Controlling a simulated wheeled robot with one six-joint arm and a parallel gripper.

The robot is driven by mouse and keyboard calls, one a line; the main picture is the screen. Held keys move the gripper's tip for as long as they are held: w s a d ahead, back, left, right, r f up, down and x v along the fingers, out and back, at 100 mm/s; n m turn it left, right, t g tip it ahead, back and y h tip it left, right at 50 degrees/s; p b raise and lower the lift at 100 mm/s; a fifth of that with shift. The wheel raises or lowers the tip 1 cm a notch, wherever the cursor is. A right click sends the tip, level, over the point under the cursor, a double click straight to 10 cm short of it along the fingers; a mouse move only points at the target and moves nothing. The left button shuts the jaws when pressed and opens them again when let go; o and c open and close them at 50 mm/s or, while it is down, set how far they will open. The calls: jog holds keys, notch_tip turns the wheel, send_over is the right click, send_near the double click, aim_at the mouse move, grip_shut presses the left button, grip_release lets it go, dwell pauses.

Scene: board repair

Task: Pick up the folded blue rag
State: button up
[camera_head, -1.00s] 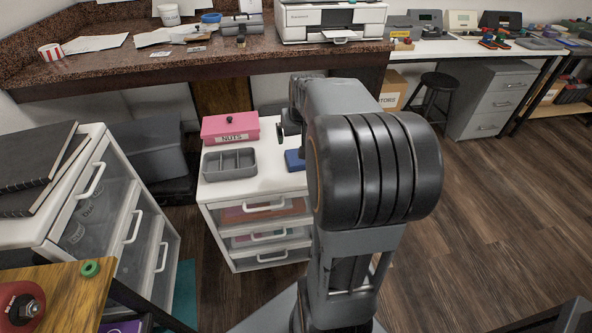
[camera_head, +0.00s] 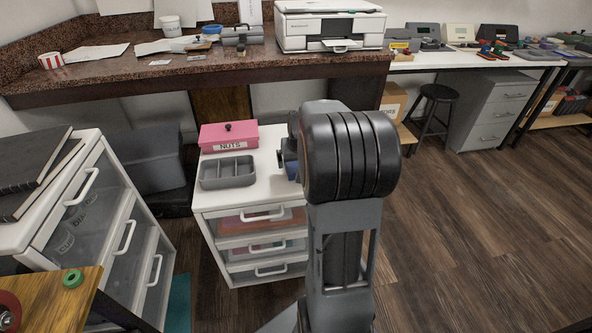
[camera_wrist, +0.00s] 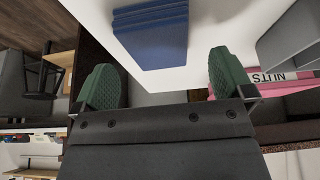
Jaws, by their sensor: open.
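The folded blue rag (camera_wrist: 152,35) lies on the white top of a small drawer cabinet. In the wrist view it is at the top middle, ahead of my gripper (camera_wrist: 164,80). My gripper's two green textured fingers are spread wide apart with nothing between them. The rag is just beyond the fingertips and apart from them. In the head view only a small blue part of the rag (camera_head: 291,169) shows, and my arm hides the rest.
A grey divided tray (camera_head: 228,172) and a pink box marked NUTS (camera_head: 229,136) stand on the same cabinet top (camera_head: 262,190), left of the rag. A granite counter with a white printer (camera_head: 330,28) is behind. Open wooden floor lies to the right.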

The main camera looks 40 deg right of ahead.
aim_at(296, 165)
jog(key=shift+b+x, duration=0.35)
jog(key=shift+x, duration=1.15)
jog(key=shift+f, duration=0.2)
jog(key=shift+c, duration=0.2)
jog(key=c, duration=1)
jog(key=shift+o, duration=0.2)
jog(key=shift+r, duration=0.1)
jog(key=shift+r, duration=0.25)
jog(key=r+p, duration=0.1)
jog(key=r, duration=0.2)
jog(key=shift+s+d+r+p, duration=0.1)
jog(key=shift+d+r+p, duration=0.1)
jog(key=shift+r+p, duration=0.15)
jog(key=s+d+r+p, duration=0.1)
jog(key=d+r+p, duration=0.1)
jog(key=d+r, duration=0.2)
jog(key=s+d+r+p, duration=0.2)
jog(key=d+r, duration=0.3)
jog(key=d, duration=0.4)
jog(key=shift+d+p, duration=0.15)
jog(key=shift+p, duration=0.15)
